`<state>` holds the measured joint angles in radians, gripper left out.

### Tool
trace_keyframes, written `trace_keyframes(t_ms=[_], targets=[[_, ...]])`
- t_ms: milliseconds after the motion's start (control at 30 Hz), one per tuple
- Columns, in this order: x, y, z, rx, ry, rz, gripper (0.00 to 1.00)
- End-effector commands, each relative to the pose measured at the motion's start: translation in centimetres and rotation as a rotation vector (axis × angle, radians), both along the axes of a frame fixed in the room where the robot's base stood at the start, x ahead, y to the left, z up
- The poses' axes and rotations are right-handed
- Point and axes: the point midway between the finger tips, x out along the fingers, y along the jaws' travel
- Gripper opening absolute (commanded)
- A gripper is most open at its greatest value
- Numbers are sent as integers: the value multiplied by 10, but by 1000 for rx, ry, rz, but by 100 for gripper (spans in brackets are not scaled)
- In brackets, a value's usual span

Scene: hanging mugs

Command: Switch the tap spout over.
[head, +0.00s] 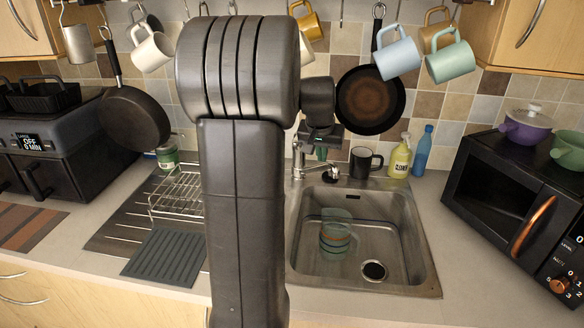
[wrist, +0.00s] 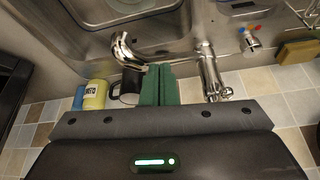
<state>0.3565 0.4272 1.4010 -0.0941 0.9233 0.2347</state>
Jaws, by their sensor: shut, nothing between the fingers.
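The chrome tap stands at the back edge of the sink (head: 430,282). Its upright body (head: 298,166) shows left of my gripper in the head view and right of the fingers in the wrist view (wrist: 210,78). A curved chrome piece, apparently the spout end (wrist: 122,46), shows on the other side of the fingers.
A black mug (head: 365,162), a yellow bottle (head: 400,158) and a blue bottle (head: 423,150) stand right of the tap. A dish rack (head: 178,192) is on the left. Pans and mugs hang above.

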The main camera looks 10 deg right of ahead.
Motion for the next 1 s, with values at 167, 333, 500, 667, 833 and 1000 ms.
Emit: trace_keyframes(t_ms=[167, 333, 500, 667, 833, 1000], targets=[[0, 0, 19, 0, -1, 0, 0], [0, 0, 33, 0, -2, 0, 0], [0, 0, 42, -1, -1, 0, 0], [0, 0, 42, -1, -1, 0, 0], [0, 0, 42, 0, -1, 1, 0], [-7, 5, 46, 1, -2, 11, 0]])
